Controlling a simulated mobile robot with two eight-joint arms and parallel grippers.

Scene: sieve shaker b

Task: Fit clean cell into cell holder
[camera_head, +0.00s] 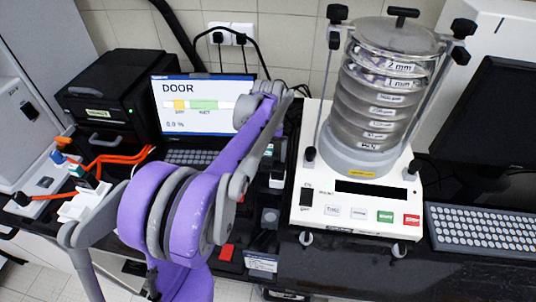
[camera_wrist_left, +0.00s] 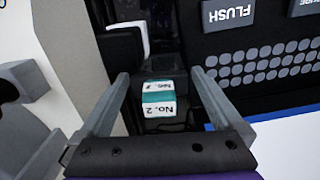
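In the left wrist view a small block with a white and teal label reading "No. 2" (camera_wrist_left: 158,100) sits on or in a dark fitting (camera_wrist_left: 160,75) beside a keypad. It looks like a cell, but I cannot tell whether it is seated. My left gripper (camera_wrist_left: 160,77) is open, with one finger on each side of the block and a gap on both sides. In the head view my purple arm reaches over the bench to the right of the laptop (camera_head: 206,105), and its fingers are hard to make out.
A sieve shaker (camera_head: 375,110) stands right of the arm. A black printer-like box (camera_head: 110,90) and orange cables (camera_head: 115,160) are at left. A keyboard (camera_head: 485,228) lies at right. In the wrist view a FLUSH key (camera_wrist_left: 229,12) is close by the right finger.

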